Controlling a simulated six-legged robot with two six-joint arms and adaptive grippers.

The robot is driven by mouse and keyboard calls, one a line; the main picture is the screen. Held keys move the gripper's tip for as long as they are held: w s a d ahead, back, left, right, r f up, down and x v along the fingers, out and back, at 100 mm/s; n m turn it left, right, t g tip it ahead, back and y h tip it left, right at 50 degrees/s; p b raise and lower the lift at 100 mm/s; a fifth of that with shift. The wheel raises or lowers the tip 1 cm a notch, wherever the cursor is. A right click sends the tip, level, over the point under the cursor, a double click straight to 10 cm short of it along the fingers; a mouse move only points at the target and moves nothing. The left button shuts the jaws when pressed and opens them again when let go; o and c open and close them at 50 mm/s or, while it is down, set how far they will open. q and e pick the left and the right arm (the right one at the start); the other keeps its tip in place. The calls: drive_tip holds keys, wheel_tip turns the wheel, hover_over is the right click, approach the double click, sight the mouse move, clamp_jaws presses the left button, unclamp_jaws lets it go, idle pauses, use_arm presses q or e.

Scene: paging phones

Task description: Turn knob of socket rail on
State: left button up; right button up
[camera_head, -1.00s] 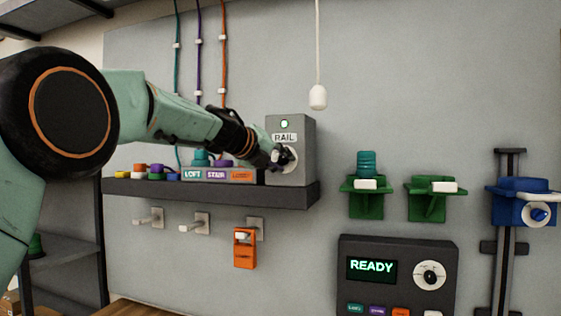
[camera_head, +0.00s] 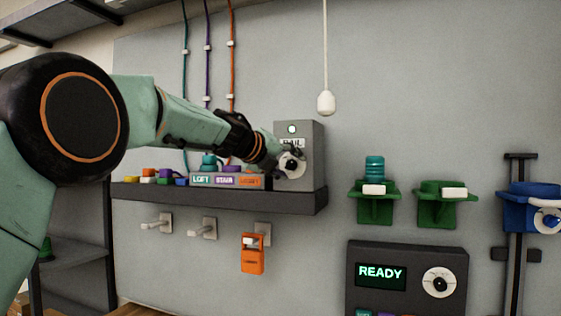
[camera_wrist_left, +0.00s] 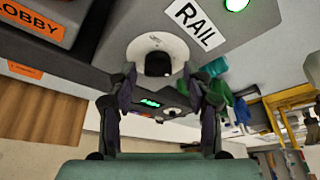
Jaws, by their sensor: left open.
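The grey socket rail box (camera_head: 313,135), labelled RAIL, stands at the right end of the dark shelf with its green lamp (camera_head: 292,129) lit. Its knob (camera_head: 293,166) is black on a white round dial, partly hidden by my left gripper (camera_head: 283,158) in the head view. In the left wrist view, the knob (camera_wrist_left: 158,64) sits just ahead of and between the two fingers of my open left gripper (camera_wrist_left: 160,82). I cannot tell whether a finger touches it. My right gripper is in neither view.
The dark shelf (camera_head: 235,200) also carries labelled blocks (camera_head: 226,180) left of the box. A white pull cord (camera_head: 326,102) hangs to the right. Green brackets (camera_head: 375,204), a READY panel (camera_head: 410,257) and an orange tag (camera_head: 252,254) are on or near the wall.

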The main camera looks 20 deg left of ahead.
use_arm(q)
drive_tip(key=v, duration=1.1)
drive_tip(key=shift+s+a, duration=0.25)
drive_tip(key=shift+s, duration=0.1)
drive_tip(key=shift+s+d+r, duration=0.1)
drive_tip(key=shift+s+r, duration=0.05)
